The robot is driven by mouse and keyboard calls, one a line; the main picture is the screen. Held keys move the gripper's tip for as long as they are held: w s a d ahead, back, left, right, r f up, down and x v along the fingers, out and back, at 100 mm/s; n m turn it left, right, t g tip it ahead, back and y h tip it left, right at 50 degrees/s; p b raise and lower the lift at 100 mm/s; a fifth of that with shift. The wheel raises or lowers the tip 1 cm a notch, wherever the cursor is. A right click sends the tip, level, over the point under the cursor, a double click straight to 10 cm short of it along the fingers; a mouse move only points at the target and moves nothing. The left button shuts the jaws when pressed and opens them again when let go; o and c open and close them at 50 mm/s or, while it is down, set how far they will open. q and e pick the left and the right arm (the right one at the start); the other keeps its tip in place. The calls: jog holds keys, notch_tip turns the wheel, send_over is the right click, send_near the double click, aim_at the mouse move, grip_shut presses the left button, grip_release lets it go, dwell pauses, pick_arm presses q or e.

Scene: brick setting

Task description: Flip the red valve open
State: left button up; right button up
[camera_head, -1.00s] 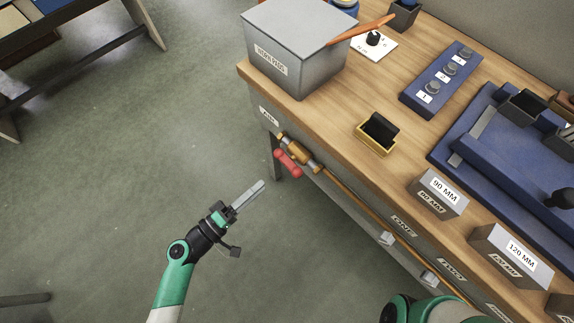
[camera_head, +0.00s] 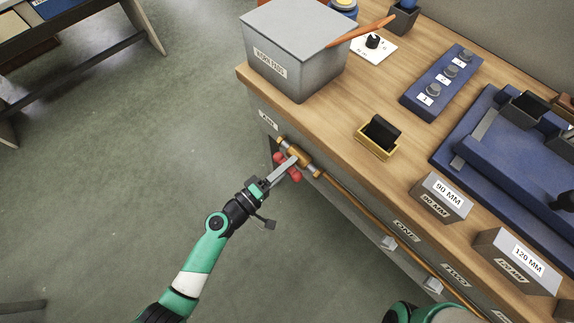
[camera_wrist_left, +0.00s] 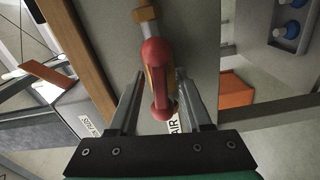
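The red valve handle (camera_head: 295,175) is on a brass valve body (camera_head: 302,156) on the pipe along the bench's front edge. In the head view my left gripper (camera_head: 289,163) reaches the handle and its fingers hide the handle's middle; red ends show on both sides. In the left wrist view the red handle (camera_wrist_left: 155,60) lies lengthwise between the two fingers of my left gripper (camera_wrist_left: 160,78). The fingers are apart, one on each side, with a gap visible at least on the left. My right gripper is out of view.
A grey lidded bin (camera_head: 293,55) stands on the bench corner above the valve. A copper pipe (camera_head: 370,213) runs along the bench front. Labelled grey blocks (camera_head: 440,197) and a small yellow-based holder (camera_head: 376,150) sit near the edge.

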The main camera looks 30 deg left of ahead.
pick_arm(q)
grip_shut()
jog(key=shift+n, duration=0.8)
jog(key=shift+o, duration=0.4)
grip_release()
jog(key=p+v, duration=0.1)
jog(key=v, duration=1)
jog(key=shift+s, duration=0.35)
